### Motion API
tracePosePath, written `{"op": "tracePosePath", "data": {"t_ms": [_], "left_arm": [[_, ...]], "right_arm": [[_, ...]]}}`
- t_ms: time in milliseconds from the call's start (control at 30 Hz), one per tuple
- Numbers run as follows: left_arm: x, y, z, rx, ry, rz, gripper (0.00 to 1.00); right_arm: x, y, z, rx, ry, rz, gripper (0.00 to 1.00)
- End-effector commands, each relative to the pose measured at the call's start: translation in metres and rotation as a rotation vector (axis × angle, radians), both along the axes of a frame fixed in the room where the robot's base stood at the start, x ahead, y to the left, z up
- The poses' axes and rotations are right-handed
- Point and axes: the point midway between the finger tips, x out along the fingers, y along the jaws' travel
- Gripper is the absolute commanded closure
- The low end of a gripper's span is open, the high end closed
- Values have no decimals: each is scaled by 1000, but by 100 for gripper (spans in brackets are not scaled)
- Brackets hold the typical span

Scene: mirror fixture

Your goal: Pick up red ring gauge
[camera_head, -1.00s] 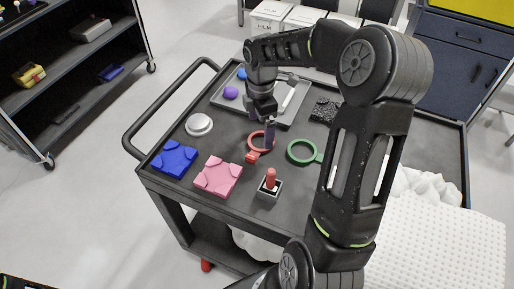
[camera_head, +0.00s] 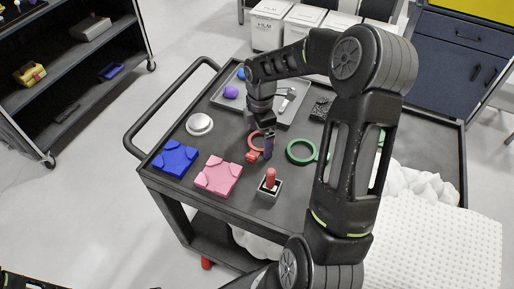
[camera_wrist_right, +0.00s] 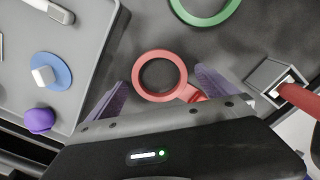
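The red ring gauge (camera_head: 252,156) lies flat on the dark cart top, partly hidden behind my right gripper (camera_head: 264,147) in the head view. In the right wrist view the whole ring (camera_wrist_right: 138,75) shows, with its short handle pointing to the lower right and partly covered by the gripper. My right gripper (camera_wrist_right: 160,78) is open, its purple fingers spread on either side of the ring in that view. Nothing is held between them. Whether the fingers touch the ring or cart cannot be told. My left gripper is not in view.
A green ring gauge (camera_head: 291,153) lies to the right. A pink block (camera_head: 218,176), a blue block (camera_head: 175,158) and a red-handled part in a square holder (camera_head: 270,183) stand nearby. A grey tray (camera_head: 222,101) with several items lies behind. A silver disc (camera_head: 199,124) is at left.

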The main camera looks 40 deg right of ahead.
Motion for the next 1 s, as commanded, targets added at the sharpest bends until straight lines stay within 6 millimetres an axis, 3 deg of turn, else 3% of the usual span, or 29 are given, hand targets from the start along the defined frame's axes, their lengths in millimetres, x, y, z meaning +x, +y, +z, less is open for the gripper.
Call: {"op": "tracePosePath", "data": {"t_ms": [800,1000], "left_arm": [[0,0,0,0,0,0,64],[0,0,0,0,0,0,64]], "right_arm": [[0,0,0,0,0,0,71],[0,0,0,0,-1,0,72]]}}
